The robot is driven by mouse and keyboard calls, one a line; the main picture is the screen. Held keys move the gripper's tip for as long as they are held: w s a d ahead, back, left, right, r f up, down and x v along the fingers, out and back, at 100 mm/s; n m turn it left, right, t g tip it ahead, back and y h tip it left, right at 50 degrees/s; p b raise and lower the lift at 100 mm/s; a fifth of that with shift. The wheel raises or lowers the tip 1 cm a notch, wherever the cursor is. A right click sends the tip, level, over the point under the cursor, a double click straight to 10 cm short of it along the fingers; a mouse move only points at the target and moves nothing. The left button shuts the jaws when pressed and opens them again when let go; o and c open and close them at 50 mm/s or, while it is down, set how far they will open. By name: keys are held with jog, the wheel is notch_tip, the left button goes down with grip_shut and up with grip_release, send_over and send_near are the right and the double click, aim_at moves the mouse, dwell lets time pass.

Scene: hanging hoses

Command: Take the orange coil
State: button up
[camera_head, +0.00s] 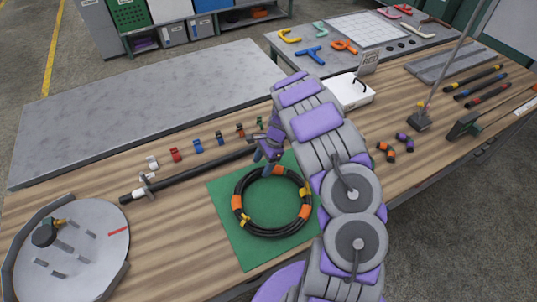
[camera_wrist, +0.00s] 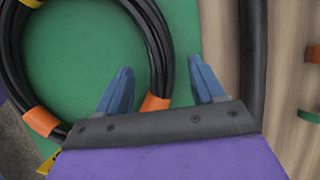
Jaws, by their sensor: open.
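The orange coil (camera_head: 272,202) is a ring of black hose with orange bands and small yellow clips. It lies flat on a green mat (camera_head: 222,190) on the wooden worktop. My gripper (camera_head: 266,157) is over the coil's far edge, fingers pointing down. In the wrist view my gripper (camera_wrist: 161,66) has its two blue fingers apart. The coil's hose strands (camera_wrist: 158,50) and an orange band (camera_wrist: 155,103) show between them, nearer the left finger. Whether the fingers are level with the hose or above it I cannot tell.
A black rod (camera_head: 190,177) lies just beyond the mat, close beside my right finger in the wrist view (camera_wrist: 253,60). Several small coloured clips (camera_head: 198,146) stand behind it. A round grey tray (camera_head: 75,250) is at left, a white box (camera_head: 350,92) beyond my arm.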

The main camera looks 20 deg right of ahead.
aim_at(258, 170)
jog(key=a+f, duration=0.2)
jog(key=shift+a+f, duration=0.3)
jog(key=shift+f, duration=0.1)
jog(key=shift+d+f, duration=0.1)
jog(key=shift+d, duration=0.6)
jog(key=shift+c, duration=0.3)
jog(key=shift+a, duration=0.55)
jog(key=c, duration=0.9)
jog(key=shift+d, duration=0.25)
grip_shut()
jog(key=shift+o, duration=1.8)
grip_release()
grip_shut()
jog(key=shift+a, duration=0.1)
